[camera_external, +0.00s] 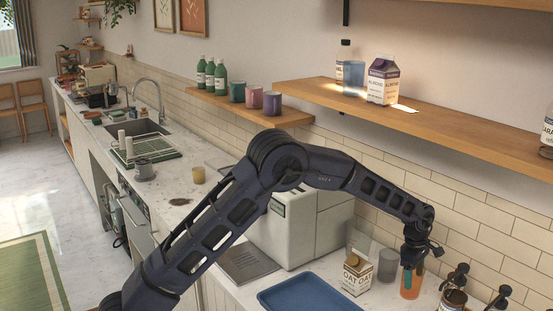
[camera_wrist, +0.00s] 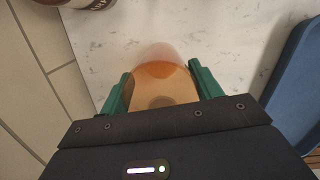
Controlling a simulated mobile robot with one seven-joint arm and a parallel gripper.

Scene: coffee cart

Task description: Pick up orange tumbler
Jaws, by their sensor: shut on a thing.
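The orange tumbler (camera_external: 410,284) stands on the counter at the lower right of the external view, near the tiled wall. It also shows in the wrist view (camera_wrist: 164,82), between the green fingers. My gripper (camera_external: 411,268) points down over the tumbler with its fingers on either side of the wall. In the wrist view my gripper (camera_wrist: 160,84) is shut on the tumbler. Whether the tumbler's base touches the counter is hard to tell.
An oat carton (camera_external: 357,273) and a grey cup (camera_external: 388,265) stand just left of the tumbler. Dark-topped bottles (camera_external: 453,290) stand to its right. A blue tray (camera_external: 310,293) lies in front. A wooden shelf (camera_external: 440,121) runs above.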

